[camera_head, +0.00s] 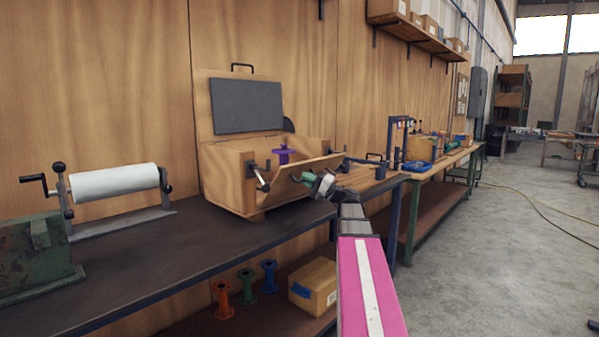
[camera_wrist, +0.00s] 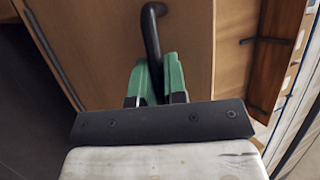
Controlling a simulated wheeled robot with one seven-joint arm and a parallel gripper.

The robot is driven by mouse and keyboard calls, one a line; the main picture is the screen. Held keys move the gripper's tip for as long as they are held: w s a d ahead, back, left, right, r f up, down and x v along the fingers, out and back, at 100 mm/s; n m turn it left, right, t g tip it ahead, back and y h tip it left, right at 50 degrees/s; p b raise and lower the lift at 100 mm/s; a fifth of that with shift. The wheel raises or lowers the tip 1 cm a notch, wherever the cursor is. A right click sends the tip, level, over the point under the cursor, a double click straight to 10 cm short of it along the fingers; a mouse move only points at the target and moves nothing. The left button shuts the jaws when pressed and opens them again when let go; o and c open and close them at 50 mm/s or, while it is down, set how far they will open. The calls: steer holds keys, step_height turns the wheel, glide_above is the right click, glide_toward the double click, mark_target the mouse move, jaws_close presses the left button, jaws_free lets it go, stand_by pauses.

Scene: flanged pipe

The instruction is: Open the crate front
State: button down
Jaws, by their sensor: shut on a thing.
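The wooden crate (camera_head: 228,180) stands on the dark workbench with its lid raised against the wall. Its front panel (camera_head: 306,178) is tilted outward from the top, partly lowered. In the wrist view the front panel (camera_wrist: 105,50) fills much of the picture. My gripper (camera_head: 310,178) is at the panel's outer face; in the wrist view its green fingers (camera_wrist: 157,82) are closed around a black bar handle (camera_wrist: 151,35). A purple flanged spool (camera_head: 284,154) stands inside the crate. A latch (camera_head: 261,180) with a light lever hangs at the crate's left front corner.
A white roll with a crank (camera_head: 115,183) and a green metal block (camera_head: 38,255) are on the workbench (camera_head: 150,250) at left. Orange, green and blue spools (camera_head: 245,285) and a cardboard box (camera_head: 315,286) are below.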

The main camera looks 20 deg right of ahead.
steer(key=s+d+f+n+y, duration=0.2)
steer(key=s+f+y, duration=0.1)
steer(key=f, duration=1.1)
steer(key=shift+s+d+f+n+y, duration=0.15)
steer(key=shift+s+d+n+y, duration=0.05)
steer(key=shift+s+n+y, duration=0.25)
steer(key=c, duration=1.2)
jaws_free()
steer(key=shift+s, duration=0.1)
steer(key=shift+o, duration=0.2)
steer(key=shift+f, duration=0.1)
steer(key=v, duration=1)
steer(key=shift+s+d, duration=0.2)
steer(key=shift+d, duration=0.1)
steer(key=shift+a+f, duration=0.1)
